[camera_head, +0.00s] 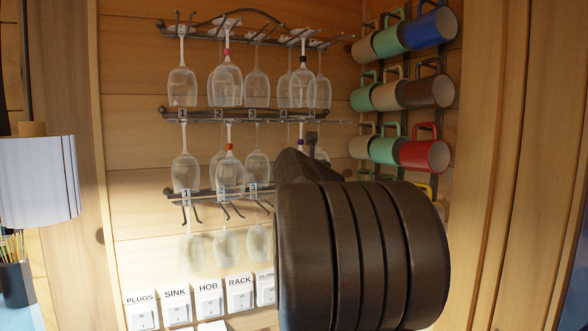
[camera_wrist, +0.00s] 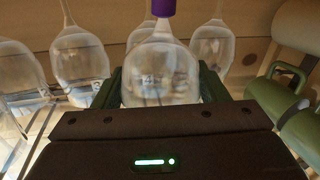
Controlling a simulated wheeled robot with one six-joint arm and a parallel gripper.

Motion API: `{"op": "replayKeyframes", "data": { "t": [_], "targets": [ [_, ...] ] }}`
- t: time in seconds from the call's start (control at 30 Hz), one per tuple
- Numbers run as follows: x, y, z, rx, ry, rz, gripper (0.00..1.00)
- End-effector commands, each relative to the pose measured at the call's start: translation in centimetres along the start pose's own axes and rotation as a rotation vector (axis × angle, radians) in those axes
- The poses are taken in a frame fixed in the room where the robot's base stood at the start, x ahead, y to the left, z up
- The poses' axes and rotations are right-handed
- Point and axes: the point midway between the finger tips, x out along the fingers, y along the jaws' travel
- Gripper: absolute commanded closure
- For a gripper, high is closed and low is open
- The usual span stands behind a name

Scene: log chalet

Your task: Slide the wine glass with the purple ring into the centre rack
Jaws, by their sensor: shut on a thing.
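The wine glass with the purple ring hangs upside down in my gripper (camera_wrist: 160,90). In the wrist view its clear bowl (camera_wrist: 160,68) sits between my two green fingers, shut on it, with the purple ring above on the stem. In the head view its ringed stem (camera_head: 300,134) shows just below the centre rack (camera_head: 215,114), towards the right end, near the number 4 tag. My arm hides its bowl and my fingers there. I cannot tell whether its foot is in the rack's rails.
Clear glasses hang from the upper rack (camera_head: 205,35), the centre rack and the lower rack (camera_head: 205,194); some carry coloured rings. A red mug (camera_head: 424,155) and other mugs hang close on the right. Labelled switches (camera_head: 239,294) line the wall below.

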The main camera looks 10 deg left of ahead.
Motion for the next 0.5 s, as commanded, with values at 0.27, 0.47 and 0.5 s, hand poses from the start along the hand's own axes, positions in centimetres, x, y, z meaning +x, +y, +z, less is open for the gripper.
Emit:
{"op": "replayKeyframes", "data": {
  "t": [0.27, 0.47, 0.5],
  "targets": [
    [-0.02, -0.02, 0.04, 0.000, -0.001, 0.000, 0.48],
    [-0.02, -0.02, 0.03, 0.000, 0.000, 0.000, 0.08],
    [-0.02, -0.02, 0.02, 0.000, 0.000, 0.000, 0.08]
  ]
}}
